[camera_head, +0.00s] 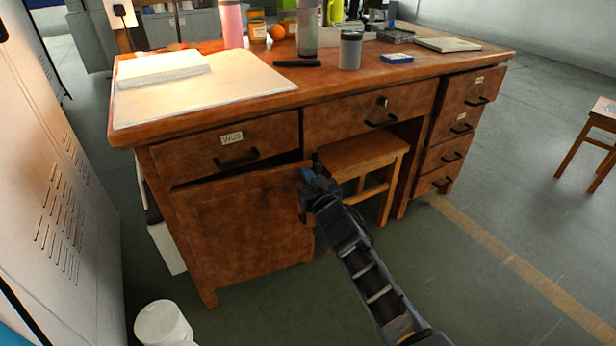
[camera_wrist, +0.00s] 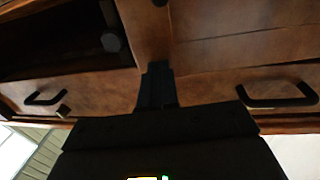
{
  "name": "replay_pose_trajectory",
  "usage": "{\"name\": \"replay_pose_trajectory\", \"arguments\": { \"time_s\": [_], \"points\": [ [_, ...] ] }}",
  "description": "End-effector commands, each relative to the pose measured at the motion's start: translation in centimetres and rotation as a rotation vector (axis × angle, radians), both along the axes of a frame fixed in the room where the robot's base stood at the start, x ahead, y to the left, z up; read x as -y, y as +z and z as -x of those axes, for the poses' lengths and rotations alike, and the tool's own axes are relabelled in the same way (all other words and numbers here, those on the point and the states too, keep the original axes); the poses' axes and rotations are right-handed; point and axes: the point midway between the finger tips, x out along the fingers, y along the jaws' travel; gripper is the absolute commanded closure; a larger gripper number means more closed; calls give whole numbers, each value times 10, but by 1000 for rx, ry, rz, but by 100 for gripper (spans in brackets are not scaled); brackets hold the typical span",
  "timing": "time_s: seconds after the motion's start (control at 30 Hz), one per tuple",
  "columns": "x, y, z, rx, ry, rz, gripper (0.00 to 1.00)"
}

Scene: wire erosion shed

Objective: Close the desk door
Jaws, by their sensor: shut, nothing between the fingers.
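The desk door (camera_head: 238,228) is the plain brown wooden panel at the lower left of the desk, under the drawer labelled WU3. A thin dark wedge shows between its top edge and that drawer, so it looks slightly ajar. In the wrist view, brown wood that looks like its front (camera_wrist: 245,45) fills the upper right. My gripper (camera_head: 306,178) is at the upper right edge of the door, shut and empty. Its dark fingers show in the wrist view (camera_wrist: 155,85). I cannot tell whether they touch the door.
A wooden stool (camera_head: 362,155) stands in the knee space just right of my gripper. A white bin (camera_head: 163,325) is on the floor at front left, and a grey locker (camera_head: 60,200) stands left. Bottles and papers sit on the desktop (camera_head: 440,63). The floor at right is mostly clear.

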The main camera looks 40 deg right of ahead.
Motion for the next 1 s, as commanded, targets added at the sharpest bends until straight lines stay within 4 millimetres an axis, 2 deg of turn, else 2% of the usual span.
{"name": "replay_pose_trajectory", "arguments": {
  "time_s": [0.3, 0.4, 1.0],
  "points": [
    [20, 0, -41, 1, -1, -1, 100],
    [24, 1, -49, 1, -1, -1, 100],
    [24, -1, -50, -6, -2, -1, 100]
  ]
}}
